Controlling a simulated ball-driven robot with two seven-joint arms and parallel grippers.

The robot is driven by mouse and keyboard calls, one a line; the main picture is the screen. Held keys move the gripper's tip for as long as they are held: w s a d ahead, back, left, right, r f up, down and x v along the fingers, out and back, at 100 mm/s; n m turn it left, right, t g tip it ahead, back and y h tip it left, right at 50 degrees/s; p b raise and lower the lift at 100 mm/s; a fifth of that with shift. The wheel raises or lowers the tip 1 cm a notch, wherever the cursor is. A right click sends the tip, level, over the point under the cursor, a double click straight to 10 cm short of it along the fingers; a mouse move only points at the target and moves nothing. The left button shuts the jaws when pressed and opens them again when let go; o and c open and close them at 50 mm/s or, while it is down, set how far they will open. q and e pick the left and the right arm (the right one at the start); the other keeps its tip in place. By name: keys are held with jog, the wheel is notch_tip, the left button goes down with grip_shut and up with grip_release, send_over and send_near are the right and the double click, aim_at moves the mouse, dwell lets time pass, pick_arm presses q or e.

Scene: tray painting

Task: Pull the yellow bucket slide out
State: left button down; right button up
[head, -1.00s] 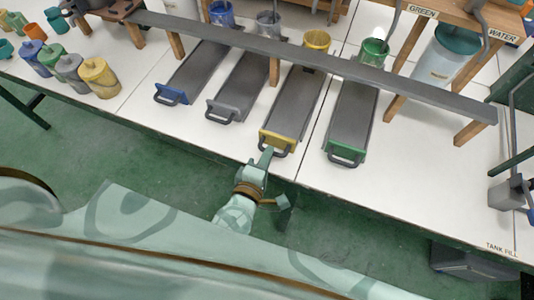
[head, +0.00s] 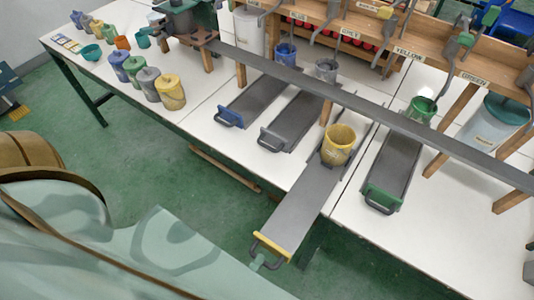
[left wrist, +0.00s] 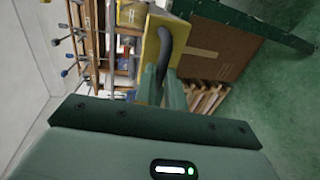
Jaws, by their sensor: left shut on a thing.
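The yellow bucket slide (head: 303,205) is a long grey tray with a yellow front plate and a dark handle. It sticks out well past the front edge of the table. The yellow bucket (head: 338,145) stands upright on its rear part, in front of the long grey rail. My left gripper (head: 265,259) is at the handle at the slide's front end. In the left wrist view, my left gripper (left wrist: 160,85) is shut on the dark handle (left wrist: 165,50) beside the yellow plate (left wrist: 150,65). My right gripper is not in view.
The blue slide (head: 255,100), grey slide (head: 297,122) and green slide (head: 392,165) sit on the white table under the rail (head: 330,95). Several lidded pots, including a yellow one (head: 170,92), stand at the left. Green floor lies open in front.

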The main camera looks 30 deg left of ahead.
pick_arm(q)
jog(key=shift+f+v, duration=0.2)
jog(key=shift+v, duration=0.85)
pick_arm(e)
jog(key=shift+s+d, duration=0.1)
pick_arm(q)
jog(key=shift+d, duration=0.1)
jog(key=c, duration=1.5)
grip_release()
jog(key=shift+s, duration=0.2)
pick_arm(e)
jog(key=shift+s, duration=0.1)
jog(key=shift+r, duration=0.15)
